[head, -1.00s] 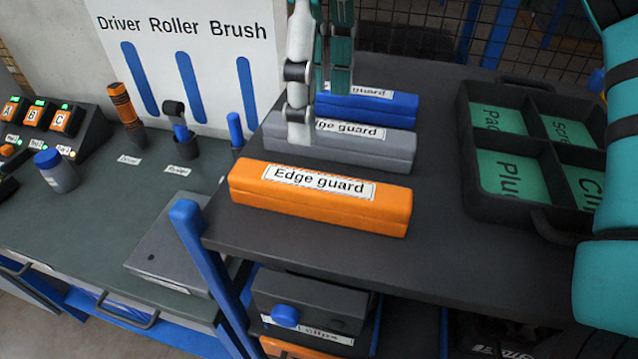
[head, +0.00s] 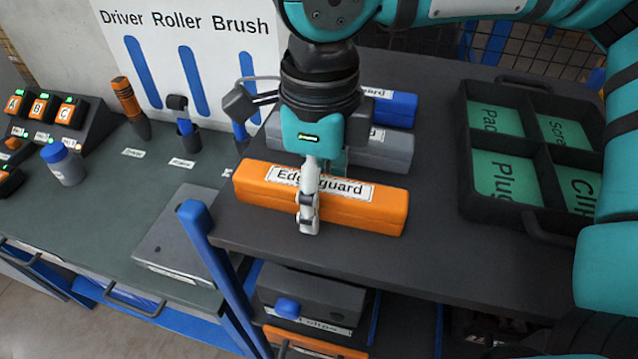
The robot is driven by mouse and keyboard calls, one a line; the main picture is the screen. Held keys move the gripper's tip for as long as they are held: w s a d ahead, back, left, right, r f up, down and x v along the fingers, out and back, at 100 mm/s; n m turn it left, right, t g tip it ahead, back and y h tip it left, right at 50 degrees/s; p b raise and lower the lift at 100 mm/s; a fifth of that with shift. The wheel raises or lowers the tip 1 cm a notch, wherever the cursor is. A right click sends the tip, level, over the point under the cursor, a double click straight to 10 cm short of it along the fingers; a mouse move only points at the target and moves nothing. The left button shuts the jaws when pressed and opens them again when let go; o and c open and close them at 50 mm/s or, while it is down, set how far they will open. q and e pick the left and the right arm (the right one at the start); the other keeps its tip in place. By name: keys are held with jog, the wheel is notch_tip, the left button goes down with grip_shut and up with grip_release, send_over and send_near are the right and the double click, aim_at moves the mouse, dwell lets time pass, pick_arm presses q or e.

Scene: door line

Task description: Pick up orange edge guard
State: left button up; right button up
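The orange edge guard (head: 370,212) is a long orange box with a white "Edge guard" label. It lies flat on the dark shelf top (head: 440,245), near the front edge. My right gripper (head: 322,192) comes from above and is over the middle of the box. Its pale finger hangs in front of the near side and covers part of the label. The other finger, teal, is mostly hidden behind the box. The fingers are apart, with the box between them; I cannot tell whether they press on it. My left gripper is not in view.
A grey edge guard (head: 388,150) and a blue one (head: 400,108) lie behind the orange one. A black divided tray (head: 468,165) stands to the right. A blue post (head: 215,255) rises at the shelf's left front corner. The workbench (head: 110,215) is at left.

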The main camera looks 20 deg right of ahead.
jog(key=c, duration=1.3)
jog(key=shift+o, duration=0.2)
jog(key=shift+r, duration=0.15)
